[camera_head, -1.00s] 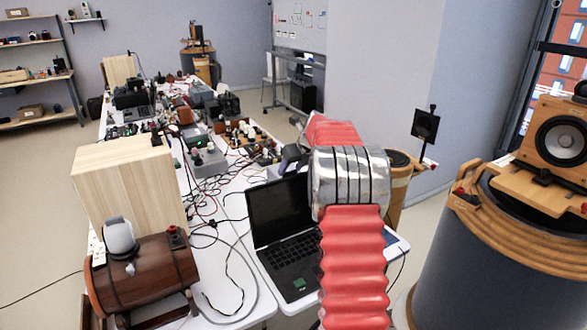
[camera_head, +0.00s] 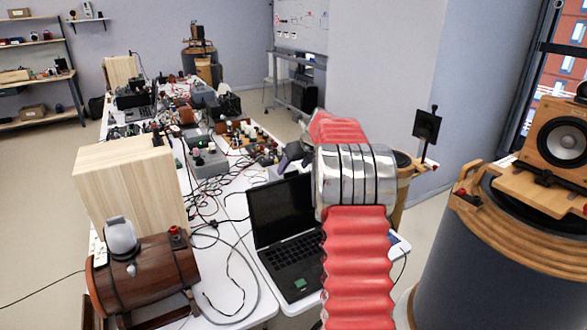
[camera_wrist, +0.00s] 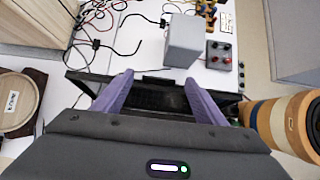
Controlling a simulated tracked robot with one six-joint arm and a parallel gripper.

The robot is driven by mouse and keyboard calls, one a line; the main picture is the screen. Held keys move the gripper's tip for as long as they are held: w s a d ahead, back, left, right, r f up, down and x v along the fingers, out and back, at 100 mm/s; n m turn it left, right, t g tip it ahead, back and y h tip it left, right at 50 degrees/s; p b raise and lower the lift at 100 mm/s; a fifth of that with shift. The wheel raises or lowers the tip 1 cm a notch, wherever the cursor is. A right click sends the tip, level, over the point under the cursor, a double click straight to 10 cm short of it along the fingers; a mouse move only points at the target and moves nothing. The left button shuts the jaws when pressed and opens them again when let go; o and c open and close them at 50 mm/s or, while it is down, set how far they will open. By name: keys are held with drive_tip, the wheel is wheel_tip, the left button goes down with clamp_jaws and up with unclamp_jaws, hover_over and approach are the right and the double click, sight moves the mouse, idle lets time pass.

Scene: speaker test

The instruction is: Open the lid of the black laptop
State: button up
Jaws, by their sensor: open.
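The black laptop (camera_head: 282,215) stands open on the white table. Its dark screen is raised, and its keyboard (camera_head: 290,262) shows in front, partly hidden on the right by my red and silver arm. In the wrist view the dark laptop (camera_wrist: 152,98) lies below and between the fingers. My gripper (camera_wrist: 158,80) has its two purple fingers spread apart with nothing held between them. In the head view a small purple part of it shows just behind the top of the lid, and the rest is hidden by my arm. I cannot tell whether a finger touches the lid.
A wooden box (camera_head: 130,185) and a brown barrel-shaped device (camera_head: 145,270) stand left of the laptop. Cables (camera_head: 225,260) lie between them. Electronics crowd the table behind. A large drum with a wooden speaker (camera_head: 562,137) stands at the right.

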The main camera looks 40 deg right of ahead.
drive_tip(key=v, duration=1.2)
drive_tip(key=shift+r, duration=0.15)
drive_tip(key=s+a+f+n+g, duration=0.25)
drive_tip(key=s+f+n, duration=0.3)
drive_tip(key=n, duration=0.45)
drive_tip(key=s+a+n, duration=0.9)
drive_tip(key=a, duration=0.4)
drive_tip(key=s+a+n, duration=0.9)
drive_tip(key=a, duration=0.3)
drive_tip(key=s+a+n+y, duration=0.1)
drive_tip(key=s+a+n, duration=0.8)
drive_tip(key=a, duration=0.4)
drive_tip(key=shift+a+f+n, duration=0.3)
drive_tip(key=shift+f, duration=0.1)
